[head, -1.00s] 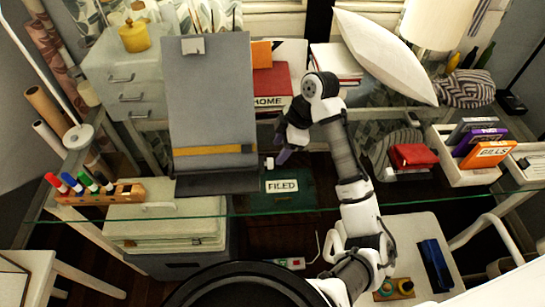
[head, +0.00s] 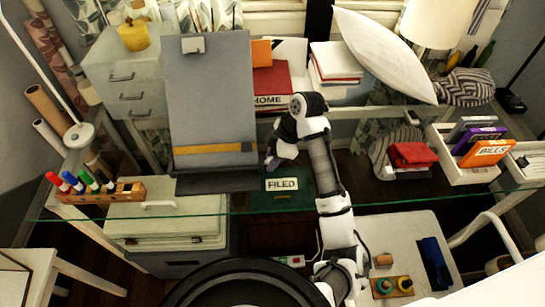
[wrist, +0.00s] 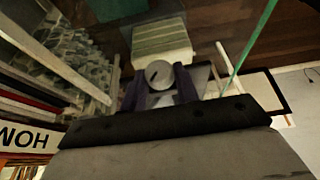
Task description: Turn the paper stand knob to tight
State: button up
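The paper stand (head: 211,100) is a grey, upright, tilted board with a yellow band, a clip on top and a dark base on the glass desk. Its pale round knob (wrist: 159,74) has a short dark line across its face and shows in the wrist view. My gripper (head: 271,166) is at the lower right side of the stand and hides the knob in the head view. In the wrist view, my gripper's two dark fingers (wrist: 161,86) are apart, one on each side of the knob. Firm contact cannot be made out.
A red book (head: 271,82) and other books stand behind the gripper. A green box labelled FILED (head: 290,197) shows below the glass. A marker holder (head: 100,193) is at the left, trays (head: 470,172) at the right.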

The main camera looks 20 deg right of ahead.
jog(key=c, duration=0.3)
jog(key=shift+c, duration=0.2)
jog(key=shift+r, duration=0.1)
jog(key=shift+w+d+g+p, duration=0.1)
jog(key=shift+w+g+p, duration=0.1)
jog(key=shift+g+p, duration=0.55)
jog(key=g, duration=0.1)
jog(key=m+g+y, duration=0.1)
jog(key=g, duration=0.3)
jog(key=shift+w+d+f, duration=0.1)
jog(key=shift+w+f, duration=0.1)
jog(key=shift+w, duration=0.15)
jog(key=shift+w+f+m+g+y, duration=0.1)
jog(key=shift+m+g+y, duration=0.2)
jog(key=shift+g, duration=0.45)
jog(key=shift+w+f+m+g+y, duration=0.1)
jog(key=shift+m+g+y, duration=0.2)
jog(key=shift+g, duration=0.4)
jog(key=shift+s+g, duration=0.1)
jog(key=shift+g, duration=0.2)
jog(key=shift+f, duration=0.1)
